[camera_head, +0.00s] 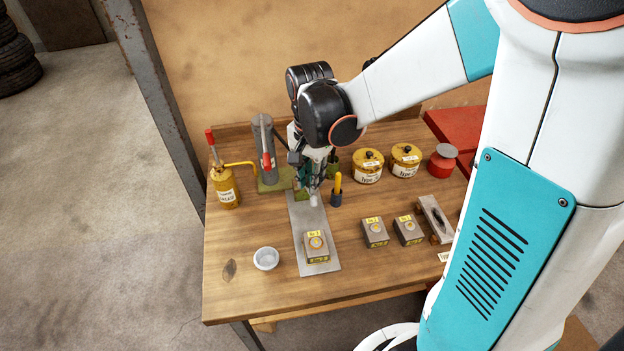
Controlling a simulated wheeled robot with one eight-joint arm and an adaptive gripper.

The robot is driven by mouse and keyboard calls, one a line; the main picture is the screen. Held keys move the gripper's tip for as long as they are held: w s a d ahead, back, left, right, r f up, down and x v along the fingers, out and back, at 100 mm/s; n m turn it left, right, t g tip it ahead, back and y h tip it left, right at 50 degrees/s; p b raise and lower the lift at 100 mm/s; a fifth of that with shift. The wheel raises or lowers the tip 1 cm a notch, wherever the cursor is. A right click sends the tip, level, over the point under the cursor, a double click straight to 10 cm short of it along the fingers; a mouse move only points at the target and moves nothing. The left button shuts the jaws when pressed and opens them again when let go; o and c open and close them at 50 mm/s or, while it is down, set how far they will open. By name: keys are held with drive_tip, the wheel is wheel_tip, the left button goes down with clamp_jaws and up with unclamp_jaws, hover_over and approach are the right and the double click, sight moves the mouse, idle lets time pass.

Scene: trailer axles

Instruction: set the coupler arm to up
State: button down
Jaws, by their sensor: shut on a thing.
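A grey upright cylinder (264,160) stands on an olive-green base (272,184) at the back left of the table. A lever with a red grip (267,163) hangs along its front. I cannot tell for sure which part is the coupler arm. My gripper (313,188) points down just right of this base, above the far end of a grey metal strip (316,239). It is shut on a small pale thing (314,200) that shows at the fingertips. My wrist and fingers hide most of it and some olive-green parts behind.
A yellow grease can (226,187) with a red-tipped lever stands left. A yellow-handled tool (338,184) stands close right of my gripper. Labelled boxes (374,232), yellow pots (367,166) and a red can (442,161) lie right. A white bowl (266,258) is in front. The front edge is clear.

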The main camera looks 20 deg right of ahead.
drive_tip(key=shift+w+d, duration=0.1)
drive_tip(key=shift+w, duration=0.45)
drive_tip(key=c, duration=1.8)
unclamp_jaws()
drive_tip(key=o, duration=0.3)
drive_tip(key=shift+w+a+f, duration=0.1)
drive_tip(key=shift+w+a, duration=0.15)
drive_tip(key=shift+o, duration=0.2)
drive_tip(key=shift+w+d+f, duration=0.1)
drive_tip(key=shift+d, duration=0.4)
drive_tip(key=shift+s+a, duration=0.2)
drive_tip(key=shift+a, duration=0.05)
drive_tip(key=shift+r, duration=0.4)
wheel_tip(320, 180, up, 11)
drive_tip(key=shift+r, duration=0.15)
